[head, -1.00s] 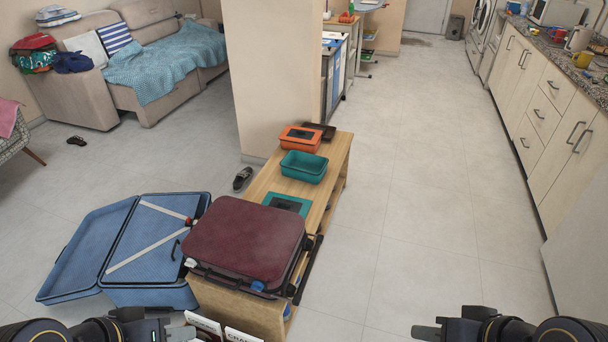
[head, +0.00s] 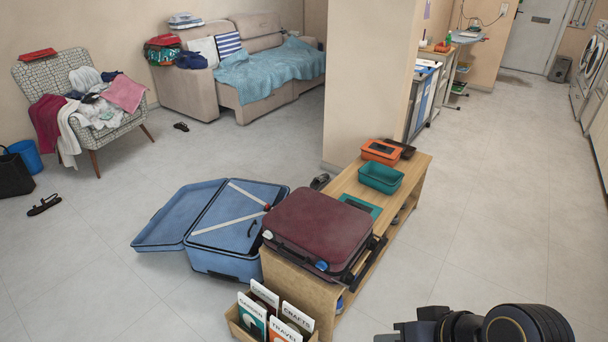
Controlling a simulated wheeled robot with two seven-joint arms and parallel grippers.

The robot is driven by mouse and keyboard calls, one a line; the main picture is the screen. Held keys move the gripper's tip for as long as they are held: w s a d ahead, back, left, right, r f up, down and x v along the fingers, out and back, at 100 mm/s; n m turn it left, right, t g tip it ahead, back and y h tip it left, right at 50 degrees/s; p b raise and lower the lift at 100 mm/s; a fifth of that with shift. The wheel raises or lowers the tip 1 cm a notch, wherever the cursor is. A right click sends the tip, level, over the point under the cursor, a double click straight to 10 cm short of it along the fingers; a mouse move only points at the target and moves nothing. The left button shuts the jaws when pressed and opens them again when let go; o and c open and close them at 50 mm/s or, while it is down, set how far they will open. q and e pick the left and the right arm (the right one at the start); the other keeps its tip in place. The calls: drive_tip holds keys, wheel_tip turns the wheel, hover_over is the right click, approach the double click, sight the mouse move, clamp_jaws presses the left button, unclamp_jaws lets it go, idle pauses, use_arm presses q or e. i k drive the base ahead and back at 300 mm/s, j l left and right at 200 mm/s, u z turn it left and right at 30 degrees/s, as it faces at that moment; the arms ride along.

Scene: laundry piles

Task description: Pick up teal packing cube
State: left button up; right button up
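A teal open-topped box (head: 380,178) sits on the wooden bench (head: 413,180) in the head view. In front of it lies a flat teal panel with a dark window (head: 359,206), partly hidden by the maroon suitcase. I cannot tell whether the two are joined as one packing cube. My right gripper (head: 388,337) is at the bottom edge, well short of the teal box and cut off by the frame. Its fingers are not clear enough to judge. My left gripper is out of view.
An orange cube (head: 381,151) is behind the teal box. An open blue suitcase (head: 225,255) lies left of the bench, with a file box (head: 240,326) in front. Floor right of the bench is clear.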

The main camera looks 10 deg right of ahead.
sight(386, 180)
drive_tip(key=i+l+u, duration=0.1)
drive_tip(key=u, duration=0.35)
drive_tip(key=l+u, duration=0.35)
drive_tip(key=u, duration=0.15)
drive_tip(key=i+l+u, duration=0.1)
drive_tip(key=l+u, duration=0.2)
drive_tip(key=u, duration=0.15)
drive_tip(key=l+u, duration=0.25)
drive_tip(key=u, duration=0.2)
drive_tip(key=k+l, duration=0.1)
drive_tip(key=l, duration=0.5)
drive_tip(key=k+l, duration=0.1)
drive_tip(key=l, duration=0.55)
drive_tip(key=k+l, duration=0.1)
drive_tip(key=l, duration=0.5)
drive_tip(key=k+l, duration=0.1)
drive_tip(key=l, duration=0.55)
drive_tip(key=k+l, duration=0.1)
drive_tip(key=l, duration=1.15)
drive_tip(key=k+l, duration=0.15)
drive_tip(key=l, duration=0.45)
drive_tip(key=k+l, duration=0.1)
drive_tip(key=l, duration=0.55)
